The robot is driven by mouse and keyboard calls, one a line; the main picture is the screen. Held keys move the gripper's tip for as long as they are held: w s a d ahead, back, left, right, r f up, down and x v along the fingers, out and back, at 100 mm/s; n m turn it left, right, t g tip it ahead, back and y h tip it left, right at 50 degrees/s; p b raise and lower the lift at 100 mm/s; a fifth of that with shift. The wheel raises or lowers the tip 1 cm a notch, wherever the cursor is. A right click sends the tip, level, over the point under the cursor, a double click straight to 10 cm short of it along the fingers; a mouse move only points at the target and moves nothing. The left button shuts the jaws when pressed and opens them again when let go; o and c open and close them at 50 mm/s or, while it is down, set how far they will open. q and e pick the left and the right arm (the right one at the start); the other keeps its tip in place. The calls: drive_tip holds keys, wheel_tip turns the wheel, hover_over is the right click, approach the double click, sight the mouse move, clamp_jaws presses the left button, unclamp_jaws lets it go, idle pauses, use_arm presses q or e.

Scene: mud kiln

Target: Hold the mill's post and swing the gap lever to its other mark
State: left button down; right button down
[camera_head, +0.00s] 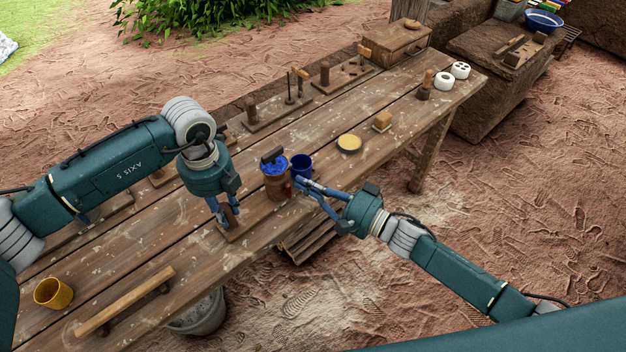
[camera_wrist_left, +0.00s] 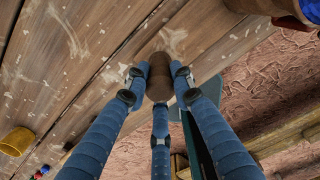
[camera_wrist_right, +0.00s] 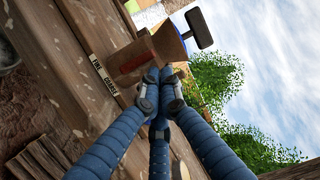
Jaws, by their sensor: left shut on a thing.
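The mill (camera_head: 277,186), a brown body with a blue top and dark crank handle, stands near the table's front edge. The mill's post (camera_head: 233,212), a short wooden upright on a flat base, stands left of it. My left gripper (camera_head: 225,212) is shut around the post; the left wrist view shows the post's round top (camera_wrist_left: 159,78) between the fingers. My right gripper (camera_head: 299,184) is at the mill's right side, its fingertips together (camera_wrist_right: 161,82). A dark red strip (camera_wrist_right: 133,67) shows on the mill, with FINE and COARSE labels (camera_wrist_right: 102,75) beside it.
A blue cup (camera_head: 301,164) stands close behind my right fingertips. A round yellow-topped dish (camera_head: 349,143) and a small block (camera_head: 382,121) lie farther right. A yellow cup (camera_head: 53,293) and a wooden bar (camera_head: 125,302) are at the near left.

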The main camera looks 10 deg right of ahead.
drive_tip(key=shift+s+a+r+n+h, duration=0.25)
drive_tip(key=shift+a+r+n, duration=0.1)
drive_tip(key=shift+n, duration=0.65)
drive_tip(key=shift+s+a+r+n+h, duration=0.25)
drive_tip(key=shift+a+n, duration=0.1)
drive_tip(key=shift+n, duration=0.65)
idle(1.2)
drive_tip(key=s+d, duration=0.4)
drive_tip(key=d, duration=0.7)
drive_tip(key=shift+r, duration=0.4)
drive_tip(key=s+a+f+m+t+h, duration=0.1)
drive_tip(key=s+a+m+t+h, duration=0.3)
drive_tip(key=m, duration=0.5)
drive_tip(key=t+h, duration=0.2)
drive_tip(key=h, duration=0.1)
drive_tip(key=shift+a+f, duration=0.3)
drive_tip(key=shift+a, duration=0.1)
drive_tip(key=shift+w, duration=0.1)
